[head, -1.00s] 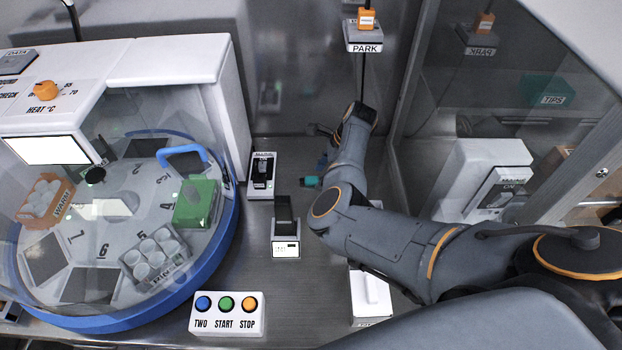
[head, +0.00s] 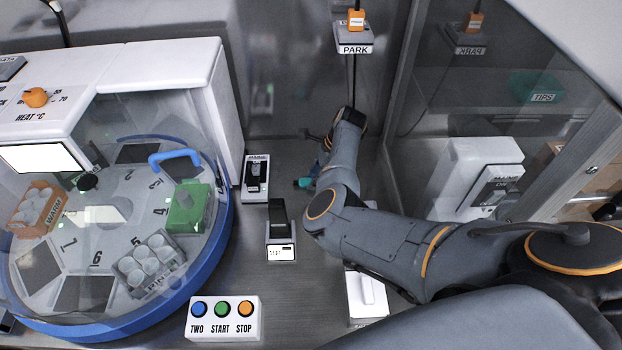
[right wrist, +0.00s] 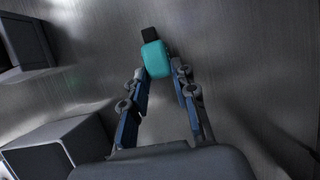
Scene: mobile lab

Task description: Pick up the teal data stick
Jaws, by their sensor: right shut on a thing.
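The teal data stick (right wrist: 156,60) is between the fingertips of my right gripper (right wrist: 157,75) in the right wrist view. It has a teal body and a dark end pointing away from the gripper. My right gripper is shut on it. In the head view a small teal part of the stick (head: 303,183) shows beside my right gripper (head: 316,170), which is largely hidden behind my right arm. I cannot tell how far the stick is above the metal worktop. My left gripper is not in view.
A black-slotted reader (head: 278,222) and a white switch box (head: 256,178) stand left of the gripper. A carousel with a blue rim (head: 228,225) is further left. A button box (head: 223,318) is in front. A PARK stand (head: 354,40) is at the back; a glass panel is right.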

